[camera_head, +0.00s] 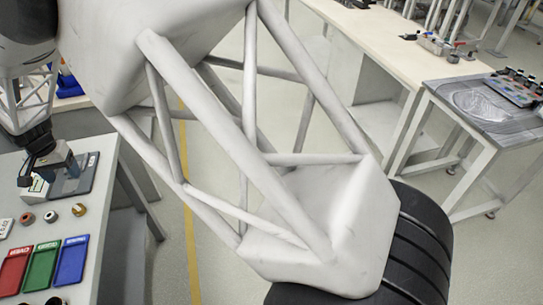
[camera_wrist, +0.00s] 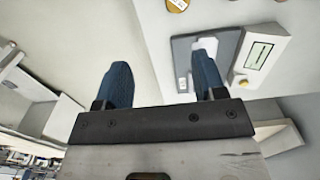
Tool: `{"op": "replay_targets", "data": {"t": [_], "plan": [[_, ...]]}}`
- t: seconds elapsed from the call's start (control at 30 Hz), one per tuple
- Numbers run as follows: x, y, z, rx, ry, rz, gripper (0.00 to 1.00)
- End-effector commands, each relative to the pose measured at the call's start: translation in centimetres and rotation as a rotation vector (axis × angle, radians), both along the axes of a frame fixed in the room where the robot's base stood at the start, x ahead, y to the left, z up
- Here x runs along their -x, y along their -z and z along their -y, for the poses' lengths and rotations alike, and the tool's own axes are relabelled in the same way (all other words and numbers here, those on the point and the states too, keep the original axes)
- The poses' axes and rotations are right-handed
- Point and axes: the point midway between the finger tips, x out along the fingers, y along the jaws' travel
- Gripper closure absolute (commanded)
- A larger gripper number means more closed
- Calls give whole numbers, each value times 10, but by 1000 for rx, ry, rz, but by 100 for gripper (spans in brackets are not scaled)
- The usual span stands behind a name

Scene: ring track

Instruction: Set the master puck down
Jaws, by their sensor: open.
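My gripper (camera_wrist: 162,70) is open in the wrist view, its two blue fingers wide apart with nothing held between them. In the head view my gripper (camera_head: 70,165) is low over the dark grey plate (camera_head: 86,183) on the left table. A gold-coloured puck (camera_head: 79,209) rests on the table in front of that plate and shows at the top edge of the wrist view (camera_wrist: 178,5). It may be the master puck; no label is readable. The plate (camera_wrist: 184,66) is partly hidden behind the right finger.
A white device with a small display (camera_wrist: 258,56) stands beside the plate. Red (camera_head: 14,268), green (camera_head: 42,262) and blue (camera_head: 71,260) trays lie nearer. Another table (camera_head: 480,105) is at right.

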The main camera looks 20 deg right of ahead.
Motion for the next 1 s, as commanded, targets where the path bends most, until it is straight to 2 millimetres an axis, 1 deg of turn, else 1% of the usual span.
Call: {"op": "replay_targets", "data": {"t": [0.03, 0.17, 0.23, 0.37, 0.4, 0.47, 0.5, 0.67, 0.7, 0.87, 1.0], "plan": [[-3, -11, 15, -4, 5, 5, 36], [-10, -35, 57, -11, 7, 14, 36], [-12, -50, 84, -16, 8, 20, 36], [-12, -77, 136, -23, 9, 34, 36], [-12, -84, 152, -25, 10, 38, 36], [-10, -96, 176, -28, 10, 45, 36], [-7, -104, 192, -31, 9, 51, 36], [5, -131, 253, -37, 10, 70, 36], [9, -137, 268, -38, 12, 76, 36], [29, -156, 326, -40, 14, 93, 36], [52, -169, 373, -39, 15, 108, 36]]}}
